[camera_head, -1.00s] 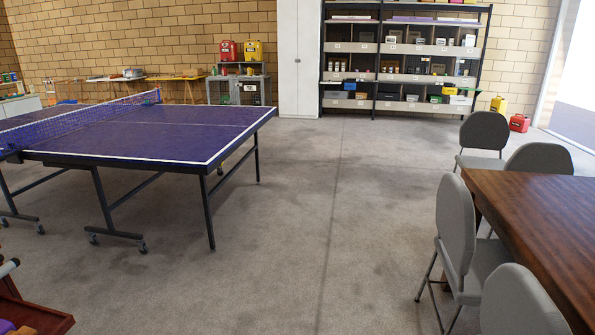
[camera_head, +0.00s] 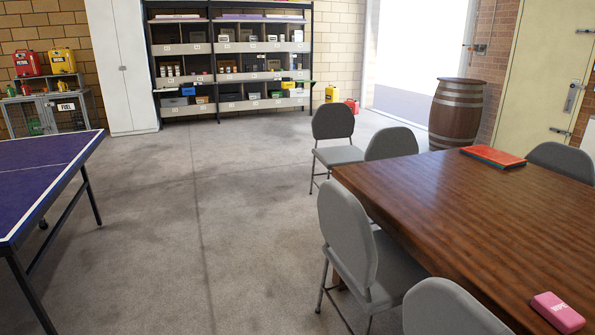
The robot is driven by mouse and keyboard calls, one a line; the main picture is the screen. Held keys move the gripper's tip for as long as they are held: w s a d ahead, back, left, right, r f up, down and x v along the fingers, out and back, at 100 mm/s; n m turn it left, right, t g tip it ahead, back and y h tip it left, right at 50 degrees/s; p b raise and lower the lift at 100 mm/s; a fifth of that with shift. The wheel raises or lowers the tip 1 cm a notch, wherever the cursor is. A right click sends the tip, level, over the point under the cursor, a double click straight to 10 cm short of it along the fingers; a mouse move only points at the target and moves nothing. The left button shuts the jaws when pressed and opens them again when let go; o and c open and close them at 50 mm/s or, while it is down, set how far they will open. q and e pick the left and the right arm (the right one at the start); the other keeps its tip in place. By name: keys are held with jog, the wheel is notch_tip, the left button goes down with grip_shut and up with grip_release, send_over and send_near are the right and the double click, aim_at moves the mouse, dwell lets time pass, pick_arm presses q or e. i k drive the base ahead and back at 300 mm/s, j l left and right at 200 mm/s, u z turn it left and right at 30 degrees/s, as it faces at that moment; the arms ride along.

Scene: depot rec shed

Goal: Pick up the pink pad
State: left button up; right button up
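A pink pad (camera_head: 558,311), a small block with pale lettering on its side, lies on the wooden table (camera_head: 470,215) at the lower right. It is near the table's front part, close to the right edge of the view. Neither of my grippers shows in the head view.
Grey chairs (camera_head: 349,245) stand along the table's left side. A red flat item (camera_head: 493,156) lies at the table's far end. A barrel (camera_head: 457,113) stands behind, by the doorway. A ping-pong table (camera_head: 45,170) is at left. The floor between the tables is clear.

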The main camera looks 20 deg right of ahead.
aim_at(565, 319)
jog(key=i+z, duration=0.35)
jog(key=i+j+z, duration=0.1)
jog(key=z, duration=0.3)
jog(key=i+j+z, duration=0.2)
jog(key=z, duration=0.15)
jog(key=j, duration=0.1)
